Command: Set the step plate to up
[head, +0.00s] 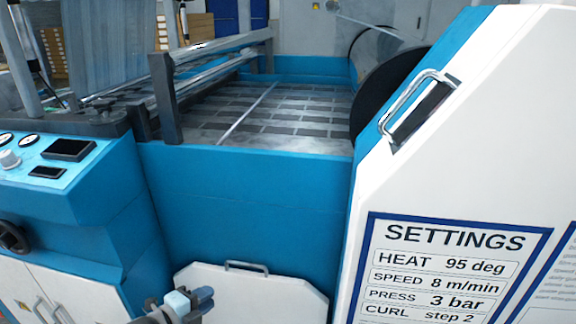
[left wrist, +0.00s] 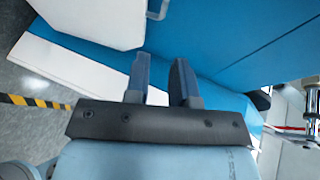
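A white plate (head: 250,292) with cut corners and a grey bar handle (head: 246,267) near its top edge shows at the bottom middle of the head view, against the blue machine front. It looks like the step plate; its lower part is out of frame, and I cannot tell its exact tilt. In the left wrist view the white plate (left wrist: 88,22) and its handle (left wrist: 157,10) show at the top. My left gripper (head: 204,299) is in front of the plate's lower left part, below the handle. Its fingers (left wrist: 160,82) are apart with nothing between them. My right gripper is not in view.
A blue control console (head: 70,165) with gauges stands on the left above white cabinet doors (head: 60,295). A white housing with a settings sign (head: 450,265) stands on the right. Yellow-black floor tape (left wrist: 35,101) and a white-based machine edge show in the wrist view.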

